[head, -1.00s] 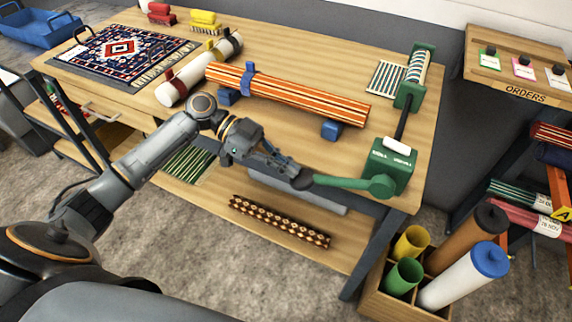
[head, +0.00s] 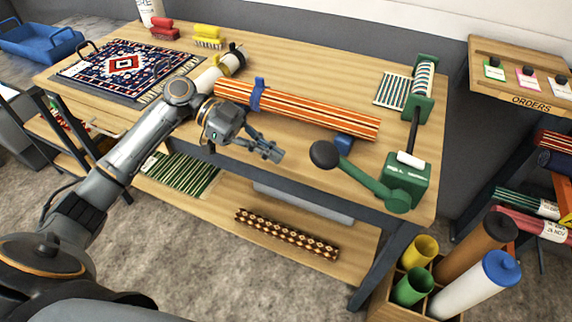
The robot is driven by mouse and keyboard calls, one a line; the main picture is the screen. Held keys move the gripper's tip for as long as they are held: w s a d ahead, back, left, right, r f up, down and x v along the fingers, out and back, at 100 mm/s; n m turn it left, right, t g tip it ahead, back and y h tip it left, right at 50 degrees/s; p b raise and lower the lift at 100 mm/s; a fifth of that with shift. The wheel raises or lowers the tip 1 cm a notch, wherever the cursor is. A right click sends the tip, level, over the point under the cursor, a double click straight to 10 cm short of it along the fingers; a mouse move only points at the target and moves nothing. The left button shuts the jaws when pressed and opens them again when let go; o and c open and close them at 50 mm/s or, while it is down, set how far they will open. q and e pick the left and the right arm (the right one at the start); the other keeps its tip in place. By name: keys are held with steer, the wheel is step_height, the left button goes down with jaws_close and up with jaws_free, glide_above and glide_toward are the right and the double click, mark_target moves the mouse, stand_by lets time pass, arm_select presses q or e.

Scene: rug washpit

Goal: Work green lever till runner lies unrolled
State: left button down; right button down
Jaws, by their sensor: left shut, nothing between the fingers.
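The green lever (head: 365,183) sits on a green gearbox (head: 407,180) at the table's front right corner. It points up and left, ending in a dark round knob (head: 325,155). A dark shaft joins the gearbox to a green stand (head: 421,105) holding a teal-and-white striped roll (head: 424,77). A short flat striped length, apparently the runner (head: 393,90), lies on the table left of that roll. My left gripper (head: 280,154) is shut and empty, left of the knob and apart from it, over the table's front edge. My right gripper is not in view.
An orange striped roll (head: 310,110) lies on blue supports behind my left gripper. A patterned rug (head: 125,65) and brushes (head: 207,37) are at the back left. A crate of tubes (head: 385,300) stands on the floor, front right. An orders board (head: 520,75) is at right.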

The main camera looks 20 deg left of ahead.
arm_select(q)
steer(key=v, duration=0.3)
steer(key=shift+a+r, duration=0.2)
steer(key=shift+a, duration=0.15)
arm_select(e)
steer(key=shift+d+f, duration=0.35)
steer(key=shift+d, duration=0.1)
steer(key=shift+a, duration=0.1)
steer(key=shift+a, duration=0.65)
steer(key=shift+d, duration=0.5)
